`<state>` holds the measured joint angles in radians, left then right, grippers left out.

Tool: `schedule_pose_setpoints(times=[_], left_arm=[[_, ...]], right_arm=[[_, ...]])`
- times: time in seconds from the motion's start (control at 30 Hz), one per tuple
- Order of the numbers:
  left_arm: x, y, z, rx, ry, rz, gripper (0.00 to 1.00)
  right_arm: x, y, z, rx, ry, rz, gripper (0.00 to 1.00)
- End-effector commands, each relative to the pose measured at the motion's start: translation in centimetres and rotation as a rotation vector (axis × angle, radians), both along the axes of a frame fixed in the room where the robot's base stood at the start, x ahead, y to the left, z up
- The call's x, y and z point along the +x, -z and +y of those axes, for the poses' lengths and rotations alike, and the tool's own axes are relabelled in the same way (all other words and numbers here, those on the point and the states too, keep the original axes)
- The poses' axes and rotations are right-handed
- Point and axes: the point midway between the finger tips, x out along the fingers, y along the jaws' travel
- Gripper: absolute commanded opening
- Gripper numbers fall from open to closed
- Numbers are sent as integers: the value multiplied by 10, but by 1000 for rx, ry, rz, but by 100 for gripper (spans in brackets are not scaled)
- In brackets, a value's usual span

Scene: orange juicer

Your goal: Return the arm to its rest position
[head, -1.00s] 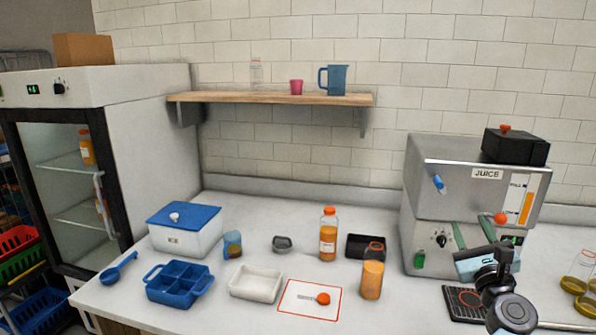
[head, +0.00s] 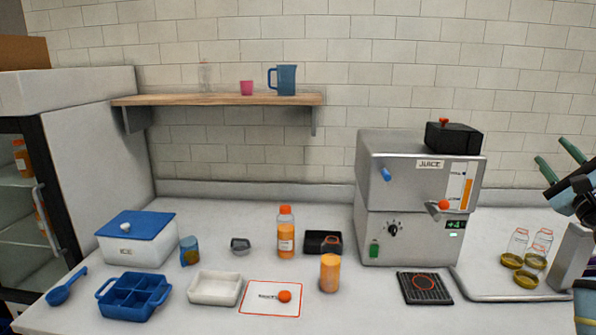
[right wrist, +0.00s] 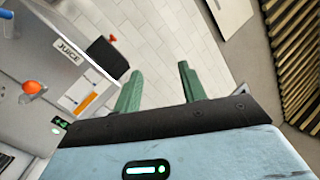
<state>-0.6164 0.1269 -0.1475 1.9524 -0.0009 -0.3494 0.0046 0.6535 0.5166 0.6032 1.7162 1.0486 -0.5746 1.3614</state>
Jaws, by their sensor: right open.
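My right gripper (head: 558,160) is at the right edge of the head view, raised above the counter and to the right of the juicer. Its two green fingers are spread apart with nothing between them; they also show in the right wrist view (right wrist: 160,92), with the wall behind. The juicer (head: 410,205) is a steel box with a fill gauge, an orange-knobbed spout and a green display, standing apart from the gripper. My left gripper is not in the frames.
A drip grate (head: 425,288) lies before the juicer. An orange-capped bottle (head: 286,235), a glass of juice (head: 330,273), a white tray (head: 214,289) and a blue caddy (head: 133,295) stand left.

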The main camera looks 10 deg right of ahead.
Motion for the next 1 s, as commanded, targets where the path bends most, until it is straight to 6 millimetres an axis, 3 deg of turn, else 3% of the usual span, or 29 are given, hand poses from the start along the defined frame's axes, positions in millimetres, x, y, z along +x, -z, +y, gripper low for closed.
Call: schedule_pose_setpoints(times=[0.13, 0.2, 0.47, 0.57, 0.77, 1.0], left_arm=[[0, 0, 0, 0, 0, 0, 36], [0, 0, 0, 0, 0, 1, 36], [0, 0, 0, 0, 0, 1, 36], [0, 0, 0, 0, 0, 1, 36], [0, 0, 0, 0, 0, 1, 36], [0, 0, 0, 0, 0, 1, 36]], right_arm=[[-18, -31, -18, -85, 50, 0, 41], [-5, -1, -7, -148, 67, 73, 41], [18, 89, 25, -452, 139, 306, 41], [23, 135, 42, -610, 154, 411, 41], [11, 255, 87, -1030, 131, 633, 41], [-44, 390, 145, -1548, -3, 787, 41]])
